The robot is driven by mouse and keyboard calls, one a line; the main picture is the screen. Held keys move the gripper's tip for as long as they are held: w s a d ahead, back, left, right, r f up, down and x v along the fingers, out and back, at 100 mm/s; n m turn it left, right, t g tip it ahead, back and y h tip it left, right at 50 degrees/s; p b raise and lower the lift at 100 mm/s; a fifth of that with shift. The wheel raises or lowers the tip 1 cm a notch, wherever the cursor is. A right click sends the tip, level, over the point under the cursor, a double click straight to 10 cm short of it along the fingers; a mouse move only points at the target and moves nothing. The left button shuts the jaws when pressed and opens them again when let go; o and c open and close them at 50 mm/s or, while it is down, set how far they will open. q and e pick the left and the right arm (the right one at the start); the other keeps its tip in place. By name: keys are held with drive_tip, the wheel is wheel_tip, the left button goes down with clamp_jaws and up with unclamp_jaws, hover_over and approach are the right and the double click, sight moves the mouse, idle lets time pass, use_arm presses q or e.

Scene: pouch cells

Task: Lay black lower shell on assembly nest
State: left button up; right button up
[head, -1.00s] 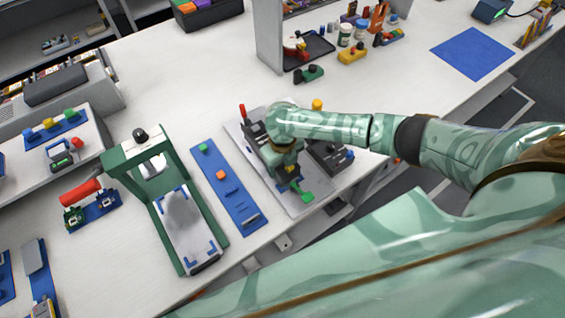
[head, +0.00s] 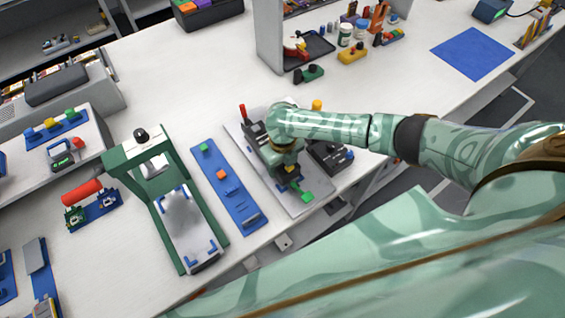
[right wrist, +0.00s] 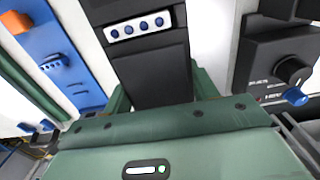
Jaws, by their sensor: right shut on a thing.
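My right gripper (head: 289,172) is low over a grey plate (head: 240,139) near the table's front edge, and my arm hides most of what is below it. In the right wrist view, a dark black piece (right wrist: 151,73) runs between the green fingers, and my gripper is shut on it; it looks like the black lower shell. A pale strip with several blue dots (right wrist: 140,27) lies across its far part. Whether the piece touches the nest under it cannot be told. My left gripper is not in view.
A black box with a knob (head: 333,158) stands close on the right of the gripper. A blue strip (head: 229,186) with small coloured parts lies to the left, then a green frame press (head: 166,205). A blue mat (head: 473,53) lies at the back right. The table's middle is clear.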

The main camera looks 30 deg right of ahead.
drive_tip(key=shift+f+b, duration=0.75)
drive_tip(key=shift+f, duration=0.2)
drive_tip(key=o, duration=1.1)
drive_tip(key=shift+r+p, duration=2.6)
drive_tip(key=shift+r, duration=5.55)
